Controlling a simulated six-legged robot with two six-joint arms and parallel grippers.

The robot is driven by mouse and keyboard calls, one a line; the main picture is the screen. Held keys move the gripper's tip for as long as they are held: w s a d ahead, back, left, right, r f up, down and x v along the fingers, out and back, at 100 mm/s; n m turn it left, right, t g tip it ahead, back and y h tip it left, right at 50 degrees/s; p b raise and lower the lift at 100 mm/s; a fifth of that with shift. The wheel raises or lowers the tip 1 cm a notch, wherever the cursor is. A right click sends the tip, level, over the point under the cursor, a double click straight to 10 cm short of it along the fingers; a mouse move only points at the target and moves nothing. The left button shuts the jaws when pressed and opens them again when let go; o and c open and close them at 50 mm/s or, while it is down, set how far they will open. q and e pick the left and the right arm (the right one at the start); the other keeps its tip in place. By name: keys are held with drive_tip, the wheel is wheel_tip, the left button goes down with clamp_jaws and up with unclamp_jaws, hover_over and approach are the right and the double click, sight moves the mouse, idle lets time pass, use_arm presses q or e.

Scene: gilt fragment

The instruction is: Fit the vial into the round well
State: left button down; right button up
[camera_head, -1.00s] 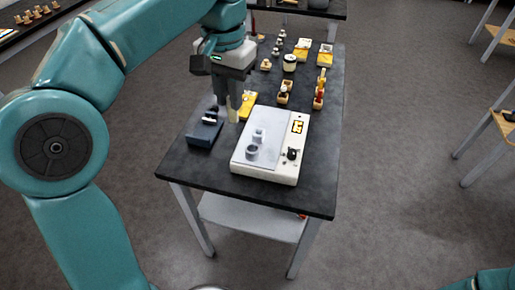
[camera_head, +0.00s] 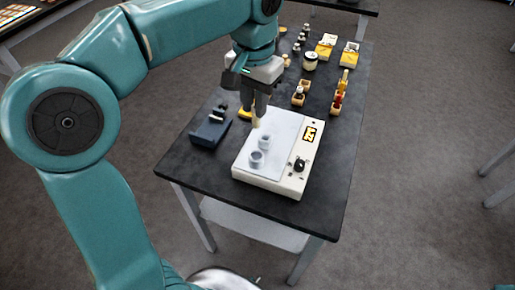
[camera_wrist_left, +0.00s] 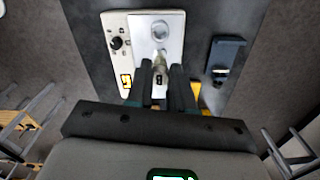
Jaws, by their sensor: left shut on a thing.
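My left gripper (camera_head: 260,112) is shut on the vial (camera_head: 256,123), whose pale lower end shows below the fingers. The vial also shows between the fingers in the left wrist view (camera_wrist_left: 159,86). It hangs roughly upright above the back part of the white device (camera_head: 240,172). Two raised grey wells stand on the device's plate. The front one is the round well (camera_head: 257,159), also in the left wrist view (camera_wrist_left: 160,31). The back well (camera_head: 264,143) is close below and right of the vial's tip. My right gripper is out of view.
A dark blue device (camera_head: 208,133) stands left of the white one. A black knob (camera_head: 300,165) and a display (camera_head: 312,134) sit on the white device's right side. Small wooden holders (camera_head: 299,94), a jar (camera_head: 310,61) and yellow boxes (camera_head: 348,54) stand farther back.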

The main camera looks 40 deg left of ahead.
use_arm(q)
wheel_tip(320, 180, down, 14)
drive_tip(key=shift+s+r+b, duration=0.1)
drive_tip(key=shift+r+b, duration=0.05)
drive_tip(key=shift+b, duration=0.35)
drive_tip(key=shift+a, duration=0.1)
drive_tip(key=shift+f, duration=0.3)
drive_tip(key=shift+f+b, duration=0.15)
drive_tip(key=shift+b, duration=0.15)
drive_tip(key=c, duration=1)
unclamp_jaws()
drive_tip(key=shift+r, duration=0.2)
